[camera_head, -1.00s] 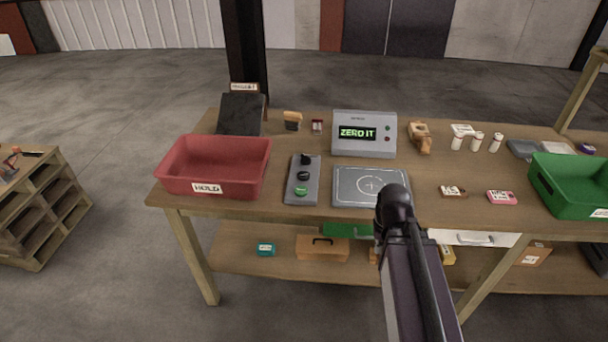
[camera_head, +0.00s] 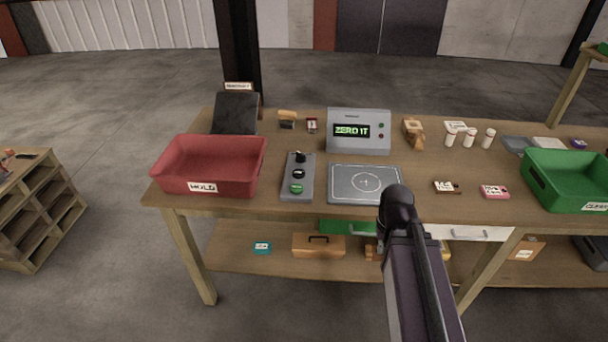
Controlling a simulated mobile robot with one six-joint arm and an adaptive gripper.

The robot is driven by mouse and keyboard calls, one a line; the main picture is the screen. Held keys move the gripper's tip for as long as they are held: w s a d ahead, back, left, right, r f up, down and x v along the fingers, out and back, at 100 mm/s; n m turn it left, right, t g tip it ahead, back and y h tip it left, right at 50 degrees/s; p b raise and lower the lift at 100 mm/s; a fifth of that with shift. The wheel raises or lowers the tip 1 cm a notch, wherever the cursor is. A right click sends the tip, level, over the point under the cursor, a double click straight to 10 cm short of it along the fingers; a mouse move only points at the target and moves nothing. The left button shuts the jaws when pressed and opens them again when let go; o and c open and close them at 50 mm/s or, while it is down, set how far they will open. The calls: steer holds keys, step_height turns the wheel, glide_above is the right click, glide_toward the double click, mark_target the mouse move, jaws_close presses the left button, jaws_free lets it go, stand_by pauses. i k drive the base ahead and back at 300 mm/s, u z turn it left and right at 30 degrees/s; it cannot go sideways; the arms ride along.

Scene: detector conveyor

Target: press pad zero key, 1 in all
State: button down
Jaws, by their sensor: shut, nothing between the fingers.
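A grey control strip (camera_head: 307,176) lies on the bench left of the flat grey pad (camera_head: 340,190). It carries a black knob (camera_head: 301,156), a dark button (camera_head: 298,174) and a green button (camera_head: 296,188); their labels are too small to read, so I cannot tell which is the zero key. The grey detector unit (camera_head: 357,115) behind the pad has a screen (camera_head: 352,131) reading "ZERO IT" in green, with a green and a red button at its right. My arm rises from the bottom right to the pad's front right corner; my gripper is not in view.
A red bin (camera_head: 209,180) marked HOLD stands left of the strip, a green bin (camera_head: 570,185) at far right. A dark post (camera_head: 241,45) stands behind.

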mark_target(298, 174)
steer(key=z, duration=0.2)
steer(key=k, duration=0.45)
steer(key=z, duration=1)
steer(key=k, duration=0.95)
steer(key=z, duration=0.65)
steer(key=i, duration=0.95)
steer(key=u, duration=0.5)
steer(key=i, duration=0.75)
steer(key=u, duration=1.1)
steer(key=i, duration=0.75)
steer(key=u, duration=0.4)
